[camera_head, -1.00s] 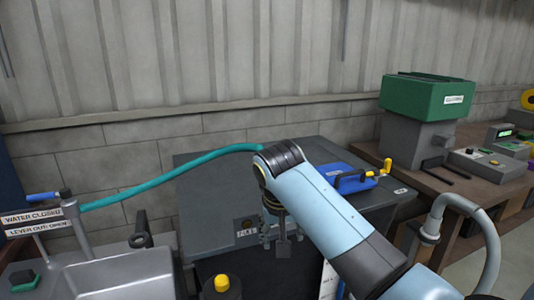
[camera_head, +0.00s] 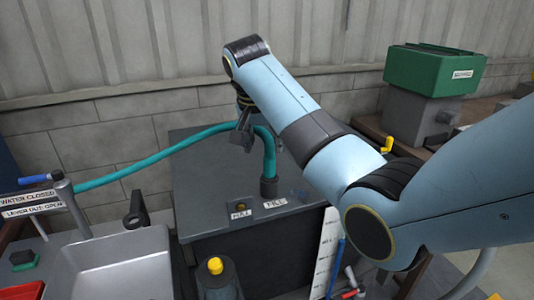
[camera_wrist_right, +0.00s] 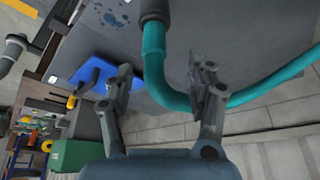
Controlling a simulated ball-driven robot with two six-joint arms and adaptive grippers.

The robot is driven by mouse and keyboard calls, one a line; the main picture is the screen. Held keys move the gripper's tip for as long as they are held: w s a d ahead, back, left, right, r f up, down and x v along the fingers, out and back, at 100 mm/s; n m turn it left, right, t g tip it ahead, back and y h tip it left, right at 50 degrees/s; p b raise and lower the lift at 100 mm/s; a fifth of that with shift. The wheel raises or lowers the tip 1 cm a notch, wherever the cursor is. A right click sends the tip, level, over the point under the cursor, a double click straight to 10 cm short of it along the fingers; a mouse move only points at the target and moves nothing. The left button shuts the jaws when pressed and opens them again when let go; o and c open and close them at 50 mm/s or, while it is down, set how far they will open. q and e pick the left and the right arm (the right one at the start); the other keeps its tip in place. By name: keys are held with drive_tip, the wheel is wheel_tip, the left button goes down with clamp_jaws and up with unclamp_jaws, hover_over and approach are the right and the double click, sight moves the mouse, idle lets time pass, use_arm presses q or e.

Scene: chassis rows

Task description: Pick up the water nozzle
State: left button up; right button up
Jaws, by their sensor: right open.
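The water nozzle (camera_head: 268,187) is a dark cylinder on the end of a teal hose (camera_head: 150,168). It stands upright on the dark cabinet top beside the FILL label. In the right wrist view the nozzle (camera_wrist_right: 155,10) is at the top edge, with the hose (camera_wrist_right: 154,55) bending away below it. My right gripper (camera_head: 243,136) is open, up at the hose's bend above the nozzle. In the right wrist view its fingers (camera_wrist_right: 163,78) lie on either side of the hose in the picture; I cannot tell whether they touch it. My left gripper is not in view.
The hose runs left to a post with a WATER CLOSED sign (camera_head: 25,198). A grey basin (camera_head: 120,255) is at lower left, and a yellow-capped post (camera_head: 216,266) stands before the cabinet (camera_head: 200,222). A green box (camera_head: 430,80) is at the right.

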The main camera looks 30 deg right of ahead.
sight(269, 157)
drive_tip(key=x, duration=0.2)
drive_tip(key=p+x, duration=0.1)
drive_tip(key=x, duration=0.3)
drive_tip(key=shift+s+d+f, duration=0.2)
drive_tip(key=shift+s+f, duration=0.05)
drive_tip(key=shift+s, duration=0.05)
clamp_jaws()
